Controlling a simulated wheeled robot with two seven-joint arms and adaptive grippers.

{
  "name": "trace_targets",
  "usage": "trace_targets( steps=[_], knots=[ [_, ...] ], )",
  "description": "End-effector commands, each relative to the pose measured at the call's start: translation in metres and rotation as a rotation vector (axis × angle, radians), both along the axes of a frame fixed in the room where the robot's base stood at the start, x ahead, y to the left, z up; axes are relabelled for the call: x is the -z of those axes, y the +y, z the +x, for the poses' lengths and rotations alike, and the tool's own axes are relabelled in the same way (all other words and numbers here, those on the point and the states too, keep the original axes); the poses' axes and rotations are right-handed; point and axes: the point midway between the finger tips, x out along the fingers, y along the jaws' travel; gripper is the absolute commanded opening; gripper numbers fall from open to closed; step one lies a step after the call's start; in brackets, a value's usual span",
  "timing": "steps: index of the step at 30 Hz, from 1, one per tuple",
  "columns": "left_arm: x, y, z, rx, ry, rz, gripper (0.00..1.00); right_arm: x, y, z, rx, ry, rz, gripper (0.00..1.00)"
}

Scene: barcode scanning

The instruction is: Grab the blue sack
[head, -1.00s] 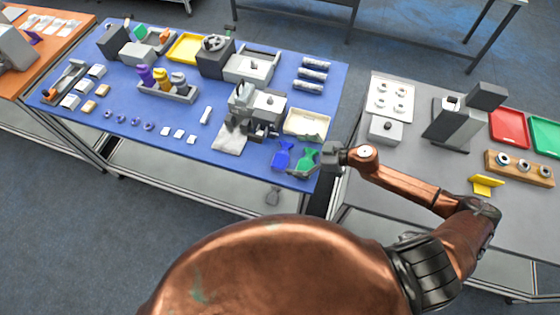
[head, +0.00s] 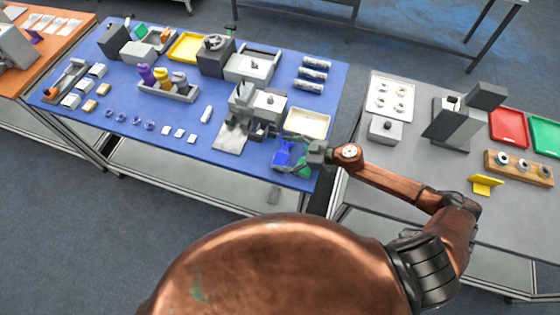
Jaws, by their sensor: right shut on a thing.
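The blue sack (head: 281,154) lies near the front right corner of the blue table in the head view. My right gripper (head: 288,155) comes in from the right and is shut on the blue sack, with its fingers on either side of it. The sack is partly covered by the fingers, and I cannot tell if it is clear of the table. A green sack (head: 305,167) lies just to the right, mostly hidden under my right gripper. My left gripper is not in view.
A cream tray (head: 306,123) is just behind the sacks. A grey scanner-like machine (head: 243,98) and a light grey pad (head: 231,138) stand to the left. The blue table's front edge is close by. A grey table (head: 405,160) stands to the right across a gap.

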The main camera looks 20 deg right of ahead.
Motion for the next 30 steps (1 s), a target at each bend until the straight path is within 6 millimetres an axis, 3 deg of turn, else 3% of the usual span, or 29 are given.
trace_targets(
  steps=[7, 19, 24, 30],
  knots=[
    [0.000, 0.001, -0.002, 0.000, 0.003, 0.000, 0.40, 0.000, 0.000, 0.000, 0.000, 0.000, 0.000, 0.57],
    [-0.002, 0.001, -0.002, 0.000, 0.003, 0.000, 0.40, -0.010, -0.001, 0.001, 0.000, -0.003, -0.002, 0.57],
    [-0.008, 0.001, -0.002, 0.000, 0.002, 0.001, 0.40, -0.039, 0.000, -0.001, -0.004, -0.005, -0.003, 0.57],
    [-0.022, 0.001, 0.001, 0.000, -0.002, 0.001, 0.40, -0.086, 0.020, -0.038, -0.006, -0.005, -0.002, 0.57]
  ],
)
